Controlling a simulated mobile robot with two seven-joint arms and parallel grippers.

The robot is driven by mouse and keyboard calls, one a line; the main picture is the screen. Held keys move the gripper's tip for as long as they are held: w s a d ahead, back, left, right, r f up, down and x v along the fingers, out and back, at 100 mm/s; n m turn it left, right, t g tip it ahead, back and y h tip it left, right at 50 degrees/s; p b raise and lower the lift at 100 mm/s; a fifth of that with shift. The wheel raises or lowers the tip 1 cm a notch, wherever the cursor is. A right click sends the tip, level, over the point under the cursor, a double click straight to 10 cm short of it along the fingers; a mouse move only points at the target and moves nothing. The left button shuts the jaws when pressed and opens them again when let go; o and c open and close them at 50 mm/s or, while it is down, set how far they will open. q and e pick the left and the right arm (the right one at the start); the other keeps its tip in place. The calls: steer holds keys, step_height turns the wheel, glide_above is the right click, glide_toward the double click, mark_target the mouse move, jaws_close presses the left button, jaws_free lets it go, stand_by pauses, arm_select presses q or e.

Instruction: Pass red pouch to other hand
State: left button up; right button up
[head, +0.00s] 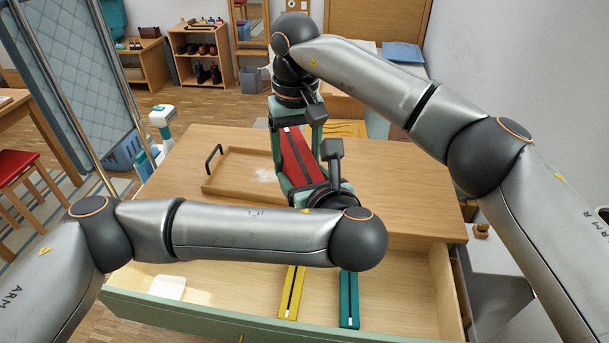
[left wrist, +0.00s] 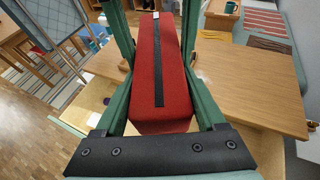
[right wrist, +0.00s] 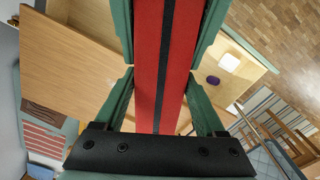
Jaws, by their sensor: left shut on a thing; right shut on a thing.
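The red pouch (head: 298,155) is a long box-like pouch with a black strip down its middle. It is held up over the wooden top of the drawer unit, between my two grippers. My left gripper (head: 305,187) is shut on its near end; the pouch (left wrist: 160,70) lies between its green fingers in the left wrist view. My right gripper (head: 296,118) is shut on its far end; the pouch (right wrist: 165,60) runs between its fingers in the right wrist view.
The open drawer (head: 215,285) below holds a yellow pouch (head: 291,290), a teal pouch (head: 349,300) and a white item (head: 167,287). A wooden tray (head: 225,185) with a black handle sits on the wooden top (head: 410,200). A white and teal bottle (head: 162,118) stands at the left.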

steer(key=o, duration=1.5)
